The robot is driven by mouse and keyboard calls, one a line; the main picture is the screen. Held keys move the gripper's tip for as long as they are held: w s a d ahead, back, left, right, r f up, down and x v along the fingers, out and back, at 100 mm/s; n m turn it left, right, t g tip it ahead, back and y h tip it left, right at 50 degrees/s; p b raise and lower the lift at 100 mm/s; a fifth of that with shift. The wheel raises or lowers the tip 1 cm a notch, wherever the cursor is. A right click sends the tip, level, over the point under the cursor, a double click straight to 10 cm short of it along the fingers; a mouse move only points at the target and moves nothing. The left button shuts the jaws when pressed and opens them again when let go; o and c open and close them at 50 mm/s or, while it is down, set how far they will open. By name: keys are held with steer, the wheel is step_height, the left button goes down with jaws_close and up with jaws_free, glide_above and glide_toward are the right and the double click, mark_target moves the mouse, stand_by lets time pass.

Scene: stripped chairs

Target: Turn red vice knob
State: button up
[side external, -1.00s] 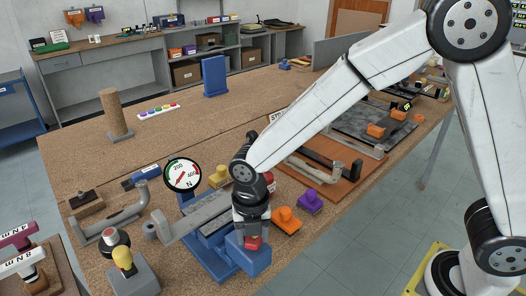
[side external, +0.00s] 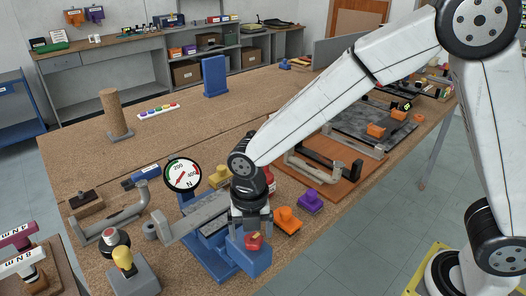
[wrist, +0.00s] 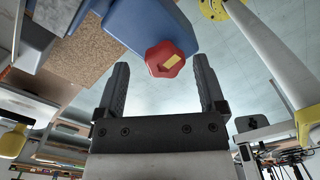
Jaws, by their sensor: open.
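The red vice knob (side external: 254,242) sits on the near end of the blue vice (side external: 215,252), at the bench's front edge. My gripper (side external: 250,222) is just above and behind the knob in the side view. In the wrist view my open gripper (wrist: 160,76) has one black finger on each side of the knob, with gaps on both sides. The knob appears near or just beyond the fingertips; the exact depth is hard to tell.
A round force gauge (side external: 182,175) stands behind the vice. An orange block (side external: 287,220) and a purple block (side external: 311,202) lie close to my gripper's right. A yellow-knobbed grey block (side external: 128,270) is at left. Open floor lies beyond the front edge.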

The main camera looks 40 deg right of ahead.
mark_target(255, 233)
steer(key=shift+r, duration=3.4)
steer(key=shift+d, duration=0.1)
steer(key=shift+d+f+m, duration=0.2)
steer(key=shift+d+m, duration=0.3)
steer(key=shift+m, duration=0.3)
steer(key=s+d+f+m+t, duration=0.1)
steer(key=s+d+f+m, duration=0.2)
steer(key=d+m, duration=0.5)
steer(key=s+d+f+m+t, duration=0.1)
steer(key=s+d+f+m, duration=0.2)
steer(key=d+m, duration=0.5)
steer(key=shift+s+d+m+t, duration=0.35)
steer(key=shift+s+m, duration=0.5)
steer(key=shift+m, duration=4.75)
steer(key=shift+w+r, duration=0.1)
